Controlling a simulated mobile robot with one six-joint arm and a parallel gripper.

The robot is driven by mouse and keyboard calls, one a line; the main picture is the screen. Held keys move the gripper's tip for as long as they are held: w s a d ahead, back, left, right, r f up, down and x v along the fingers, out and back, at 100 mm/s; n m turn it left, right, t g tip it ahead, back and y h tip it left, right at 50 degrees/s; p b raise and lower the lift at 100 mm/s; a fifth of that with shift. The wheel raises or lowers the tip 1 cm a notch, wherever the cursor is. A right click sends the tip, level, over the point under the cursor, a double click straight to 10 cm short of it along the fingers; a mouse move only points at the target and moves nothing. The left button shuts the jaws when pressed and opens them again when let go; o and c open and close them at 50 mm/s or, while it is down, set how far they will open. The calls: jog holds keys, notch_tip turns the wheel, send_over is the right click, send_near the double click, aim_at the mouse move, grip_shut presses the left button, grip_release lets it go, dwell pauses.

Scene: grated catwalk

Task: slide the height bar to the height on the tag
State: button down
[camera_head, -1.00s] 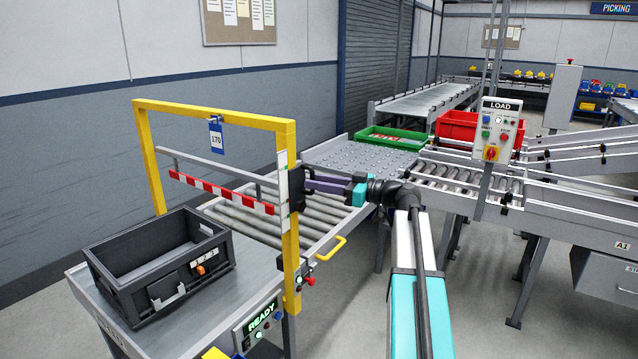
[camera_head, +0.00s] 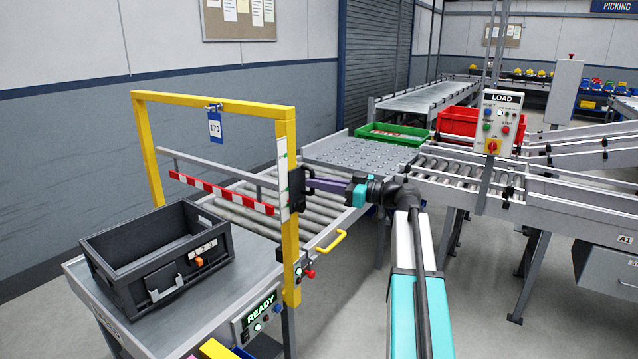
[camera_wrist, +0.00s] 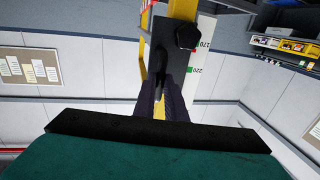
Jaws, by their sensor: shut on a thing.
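A blue-and-white tag (camera_head: 214,129) reading 170 hangs from the frame's top beam. A white scale (camera_head: 283,180) with green marks runs along the frame's right post. My gripper (camera_head: 302,185) is at that post, shut on the bar's black slider block. In the wrist view the black slider block (camera_wrist: 172,50) is between my dark fingers, partly hidden by them. Beside it the scale (camera_wrist: 201,60) shows 170 and 220, with a red mark between them.
A black tote (camera_head: 160,255) stands on the metal table left of the frame. A roller conveyor (camera_head: 315,225) runs behind the frame. A yellow handle (camera_head: 332,242) and a READY panel (camera_head: 260,310) are near the post. A LOAD panel (camera_head: 497,125) stands at right.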

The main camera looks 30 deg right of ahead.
jog(key=shift+f+b, duration=0.35)
jog(key=shift+f, duration=0.45)
jog(key=c, duration=1.8)
grip_release()
jog(key=shift+r, duration=0.1)
jog(key=b+v, duration=0.1)
jog(key=v, duration=1.3)
jog(key=shift+b, duration=0.4)
